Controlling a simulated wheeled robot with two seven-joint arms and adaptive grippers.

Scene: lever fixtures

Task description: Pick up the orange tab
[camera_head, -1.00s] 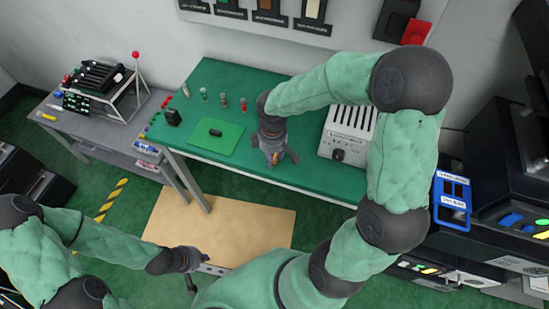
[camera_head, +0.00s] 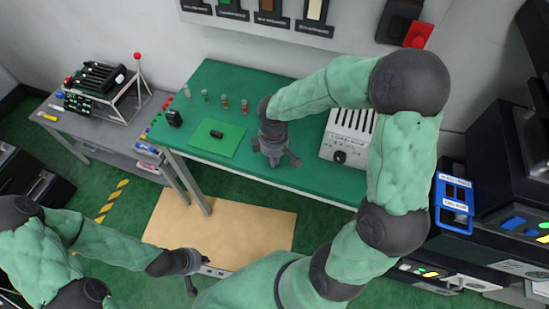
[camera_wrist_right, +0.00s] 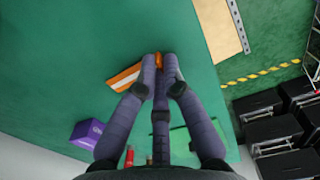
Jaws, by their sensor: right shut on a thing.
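The orange tab (camera_wrist_right: 124,78), a flat orange piece with a white stripe, lies across the fingertips of my right gripper (camera_wrist_right: 160,66) in the right wrist view. The fingers are shut on it; part shows left of them, and a small orange bit shows between and right of the tips. In the head view the right gripper (camera_head: 279,158) is low over the green table (camera_head: 225,80), and the tab cannot be made out there. Whether the tab touches the table is unclear. My left gripper (camera_head: 198,272) is open and empty, above the tan mat's front edge.
A light green mat (camera_head: 217,139) with a black piece lies left of the right gripper. Several vials (camera_head: 225,101) stand behind the mat. A white slotted box (camera_head: 350,135) is close on the right. A purple box (camera_wrist_right: 87,134) shows in the wrist view. The tan floor mat (camera_head: 225,230) is clear.

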